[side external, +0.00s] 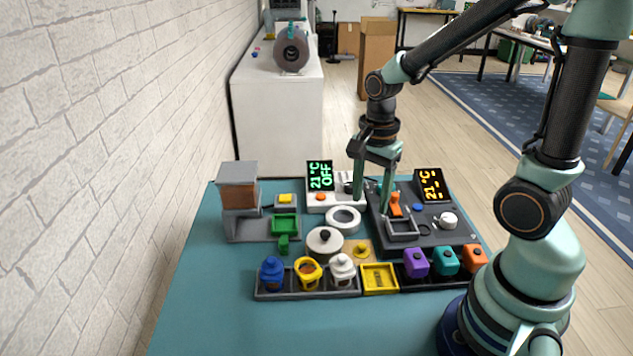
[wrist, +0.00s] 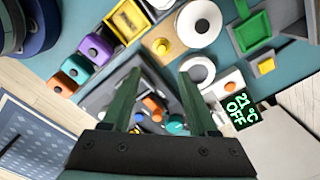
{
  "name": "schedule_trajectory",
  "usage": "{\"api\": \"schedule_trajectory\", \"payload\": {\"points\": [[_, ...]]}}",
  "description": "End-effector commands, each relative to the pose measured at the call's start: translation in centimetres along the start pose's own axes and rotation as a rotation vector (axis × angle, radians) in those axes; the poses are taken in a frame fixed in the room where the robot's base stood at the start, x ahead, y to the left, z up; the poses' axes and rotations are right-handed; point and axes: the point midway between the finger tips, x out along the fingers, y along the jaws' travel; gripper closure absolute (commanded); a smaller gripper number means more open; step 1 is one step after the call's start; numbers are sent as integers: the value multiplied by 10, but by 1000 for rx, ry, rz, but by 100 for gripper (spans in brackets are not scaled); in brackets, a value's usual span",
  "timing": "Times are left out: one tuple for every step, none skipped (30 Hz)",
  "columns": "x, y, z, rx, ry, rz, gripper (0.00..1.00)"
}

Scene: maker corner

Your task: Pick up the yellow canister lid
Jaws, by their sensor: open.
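The yellow canister lid (side external: 361,250) is a small round disc with a knob, lying on a tan tile (side external: 350,257) near the middle of the bench. In the wrist view the lid (wrist: 160,46) sits on its tile just beyond my fingertips. The yellow canister (side external: 308,272) stands open-topped in the dark front rack, between a blue canister (side external: 271,272) and a white canister (side external: 342,269). My gripper (side external: 372,206) is open and empty, pointing down behind the lid, above the dark panel's left side; it also shows in the wrist view (wrist: 158,76).
A lidded pot (side external: 325,243) and a white ring (side external: 343,219) lie close to the lid. A yellow tray (side external: 380,279) is in front. Purple (side external: 416,263), teal (side external: 446,261) and orange (side external: 475,258) blocks stand to the right. The bench front (side external: 270,325) is clear.

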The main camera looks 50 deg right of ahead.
Motion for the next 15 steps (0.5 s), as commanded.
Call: {"api": "schedule_trajectory", "payload": {"points": [[3,0,-1,26,-2,8,41],[5,1,-1,34,-2,11,41],[9,1,-1,42,-3,15,41],[12,1,-1,44,-3,16,41],[16,2,-1,45,-3,17,41],[23,2,-1,44,-3,18,41],[28,2,-1,44,-3,19,41],[33,2,-1,43,-3,18,41],[39,2,-1,43,-3,18,41],[44,2,-1,42,-3,18,41],[49,2,-1,42,-3,18,41],[54,2,-1,41,-3,17,41],[58,2,-1,41,-3,17,41],[61,2,-1,41,-3,16,41],[64,2,-1,41,-3,16,41]]}}
